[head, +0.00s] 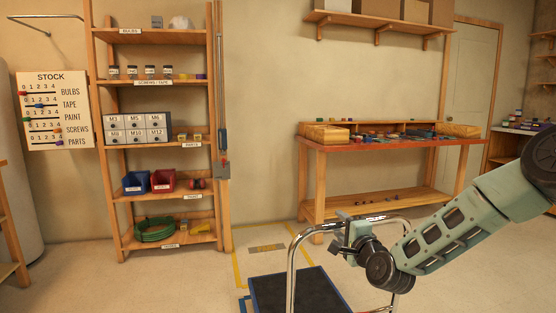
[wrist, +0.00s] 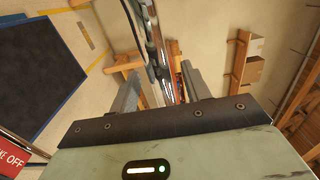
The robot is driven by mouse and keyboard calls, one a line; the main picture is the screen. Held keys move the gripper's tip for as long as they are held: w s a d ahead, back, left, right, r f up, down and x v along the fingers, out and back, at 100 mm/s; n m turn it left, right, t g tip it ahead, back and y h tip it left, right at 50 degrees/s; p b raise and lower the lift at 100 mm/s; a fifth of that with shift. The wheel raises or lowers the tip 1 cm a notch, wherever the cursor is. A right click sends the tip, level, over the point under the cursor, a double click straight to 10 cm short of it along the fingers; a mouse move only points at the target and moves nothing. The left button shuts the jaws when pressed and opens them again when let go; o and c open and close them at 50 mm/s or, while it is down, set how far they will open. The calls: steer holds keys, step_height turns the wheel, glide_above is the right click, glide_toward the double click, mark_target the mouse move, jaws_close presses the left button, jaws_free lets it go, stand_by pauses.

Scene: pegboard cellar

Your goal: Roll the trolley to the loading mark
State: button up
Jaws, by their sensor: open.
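The trolley has a dark deck with a blue edge (head: 300,292) and a chrome push handle (head: 293,262), low in the head view. Its deck (wrist: 35,65) also fills the left of the wrist view. My gripper (head: 343,238) is open at the top of the handle. In the wrist view the chrome bar (wrist: 155,45) runs between the open fingers; I cannot tell whether they touch it.
A wooden workbench (head: 390,143) stands behind, right of the mark. A stocked shelf unit (head: 112,190) stands at the left. A red sign with partly cut-off text ending in "OFF" (wrist: 10,158) shows in the wrist view. The floor between trolley and mark looks clear.

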steer(key=v, duration=1.1)
steer(key=s+a+f+n+g+y, duration=0.1)
steer(key=s+a+f+n+g, duration=0.2)
steer(key=s+a+n+g, duration=0.85)
steer(key=s+d+r+n+g+h, duration=0.1)
steer(key=s+d+n+g+h, duration=0.3)
steer(key=s, duration=0.8)
steer(key=s+d+r+n+g+h, duration=0.15)
steer(key=s+d+n, duration=0.35)
steer(key=s, duration=0.8)
step_height(320, 180, up, 20)
steer(key=s+n+p, duration=0.1)
steer(key=p, duration=1.8)
steer(key=shift+n+h, duration=0.25)
